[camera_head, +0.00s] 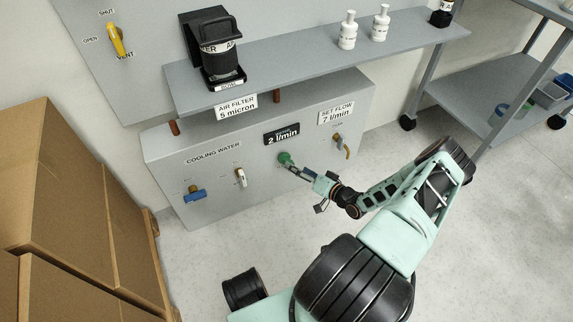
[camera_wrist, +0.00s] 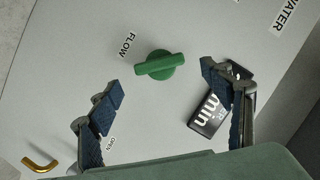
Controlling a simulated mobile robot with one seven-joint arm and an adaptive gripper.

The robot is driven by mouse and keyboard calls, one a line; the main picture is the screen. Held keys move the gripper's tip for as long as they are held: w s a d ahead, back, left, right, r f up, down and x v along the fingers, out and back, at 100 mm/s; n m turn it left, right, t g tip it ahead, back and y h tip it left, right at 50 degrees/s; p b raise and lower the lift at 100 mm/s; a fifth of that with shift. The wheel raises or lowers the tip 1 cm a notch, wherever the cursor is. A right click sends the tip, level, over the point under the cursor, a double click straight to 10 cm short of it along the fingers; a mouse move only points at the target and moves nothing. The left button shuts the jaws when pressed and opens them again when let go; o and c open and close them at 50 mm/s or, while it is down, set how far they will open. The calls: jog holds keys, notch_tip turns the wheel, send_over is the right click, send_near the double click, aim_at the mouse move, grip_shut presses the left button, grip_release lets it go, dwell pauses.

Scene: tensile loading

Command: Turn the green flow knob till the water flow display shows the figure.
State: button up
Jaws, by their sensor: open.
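The green flow knob (camera_head: 285,158) is on the front of the grey cooling water panel. In the wrist view the knob (camera_wrist: 160,65) shows its grip bar almost level, beside the FLOW label. My gripper (camera_head: 299,167) is open in front of it. In the wrist view, the fingers of my gripper (camera_wrist: 160,82) stand apart on either side below the knob, with gaps to it. The water flow display (camera_head: 282,134) above the knob reads 2 l/min. In the wrist view my right finger partly covers the display (camera_wrist: 207,117). The set flow sign (camera_head: 336,113) reads 7 l/min.
A blue-handled valve (camera_head: 194,193) and a white-handled valve (camera_head: 241,177) are left of the knob. A brass hook-shaped handle (camera_head: 345,148) is to its right. A shelf (camera_head: 310,58) with bottles juts out above the panel. Cardboard boxes (camera_head: 60,190) stand at left.

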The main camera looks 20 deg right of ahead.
jog(key=b+x, duration=0.1)
jog(key=x, duration=0.6)
jog(key=shift+b, duration=0.3)
jog(key=c, duration=1.2)
